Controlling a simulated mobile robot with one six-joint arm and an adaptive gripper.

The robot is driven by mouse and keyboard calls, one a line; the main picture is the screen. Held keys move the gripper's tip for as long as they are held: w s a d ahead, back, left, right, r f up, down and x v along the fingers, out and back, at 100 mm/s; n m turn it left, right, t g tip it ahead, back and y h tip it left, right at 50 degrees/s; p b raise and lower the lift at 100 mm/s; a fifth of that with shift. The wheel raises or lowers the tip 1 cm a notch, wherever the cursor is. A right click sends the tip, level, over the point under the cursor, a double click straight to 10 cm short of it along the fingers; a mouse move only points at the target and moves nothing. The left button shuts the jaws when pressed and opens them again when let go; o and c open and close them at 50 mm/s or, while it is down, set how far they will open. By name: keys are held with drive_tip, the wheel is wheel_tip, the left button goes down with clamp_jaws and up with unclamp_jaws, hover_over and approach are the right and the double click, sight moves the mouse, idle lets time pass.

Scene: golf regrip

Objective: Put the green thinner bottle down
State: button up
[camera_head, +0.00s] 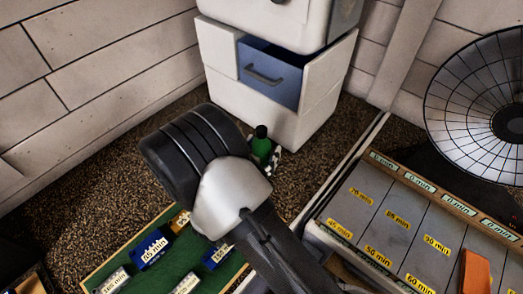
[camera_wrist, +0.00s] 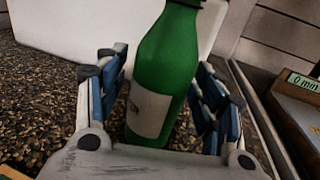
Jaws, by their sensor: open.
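The green thinner bottle (camera_wrist: 167,58) stands between the two fingers of my gripper (camera_wrist: 162,105) in the wrist view. It has a pale label (camera_wrist: 148,108) and looks upright, with its top cut off by the frame edge. The fingers are open, one on each side of it, with a gap visible on the left and little or none on the right. In the head view the bottle (camera_head: 261,146) shows small on the brown speckled floor area in front of the white cabinet, partly hidden by my arm. The fingers are mostly hidden there.
A white cabinet (camera_head: 226,100) with an open blue drawer (camera_head: 270,75) stands behind the bottle. A grey tray with yellow minute labels (camera_head: 372,205) lies right, holding an orange block (camera_head: 475,272). A green board (camera_head: 130,263) with labelled blocks lies lower left. A round dish (camera_head: 460,90) stands right.

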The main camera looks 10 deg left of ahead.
sight(257, 158)
drive_tip(key=shift+r, duration=0.25)
drive_tip(key=p+v, duration=0.1)
drive_tip(key=v, duration=0.5)
drive_tip(key=shift+s+a, duration=0.15)
drive_tip(key=shift+s, duration=0.1)
drive_tip(key=shift+s+a+f+p, duration=0.1)
drive_tip(key=shift+s+p, duration=0.2)
drive_tip(key=shift+s, duration=0.2)
